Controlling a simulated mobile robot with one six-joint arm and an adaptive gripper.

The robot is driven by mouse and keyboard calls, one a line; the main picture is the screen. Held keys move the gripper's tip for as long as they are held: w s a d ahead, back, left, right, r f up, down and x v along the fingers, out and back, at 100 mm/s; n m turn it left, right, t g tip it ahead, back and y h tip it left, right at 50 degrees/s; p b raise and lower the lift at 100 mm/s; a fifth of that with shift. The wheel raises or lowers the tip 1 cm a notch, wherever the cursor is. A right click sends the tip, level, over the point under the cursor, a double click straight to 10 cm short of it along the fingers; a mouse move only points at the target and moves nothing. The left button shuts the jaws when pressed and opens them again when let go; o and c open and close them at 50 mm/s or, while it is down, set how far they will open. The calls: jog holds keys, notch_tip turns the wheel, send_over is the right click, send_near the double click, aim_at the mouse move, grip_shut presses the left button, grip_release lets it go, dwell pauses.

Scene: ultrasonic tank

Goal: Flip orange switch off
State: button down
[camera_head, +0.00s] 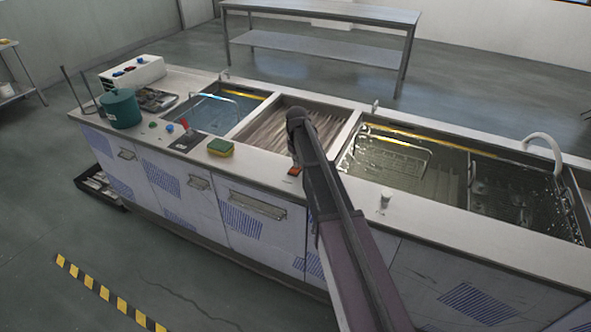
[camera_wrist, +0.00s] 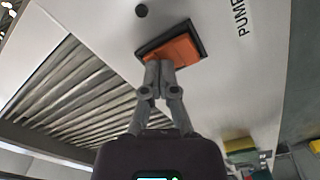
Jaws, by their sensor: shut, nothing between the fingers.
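The orange switch (camera_wrist: 178,46) sits in a dark frame on the white counter, beside the partly visible label "PUMP" (camera_wrist: 240,17). In the head view the orange switch (camera_head: 294,171) is on the counter's front strip, just left of my arm. My gripper (camera_wrist: 160,64) is shut and empty. Its fingertips are at the near edge of the orange switch and overlap it in the wrist view; I cannot tell whether they touch it. In the head view my gripper (camera_head: 294,160) is mostly hidden by the arm.
A yellow-green sponge (camera_head: 220,147), a red switch (camera_head: 184,127) and a teal pot (camera_head: 121,108) stand left on the counter. A slatted basin (camera_head: 262,130) lies behind the switch. A white knob (camera_head: 386,194) is to the right. Water-filled tanks flank the slatted basin.

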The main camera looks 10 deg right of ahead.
jog(key=shift+r, duration=0.1)
jog(key=shift+r+p, duration=3.45)
jog(key=shift+p, duration=0.05)
jog(key=shift+s, duration=0.1)
jog(key=s+m, duration=0.4)
jog(key=s, duration=2.5)
jog(key=shift+m, duration=0.4)
jog(key=shift+d, duration=0.15)
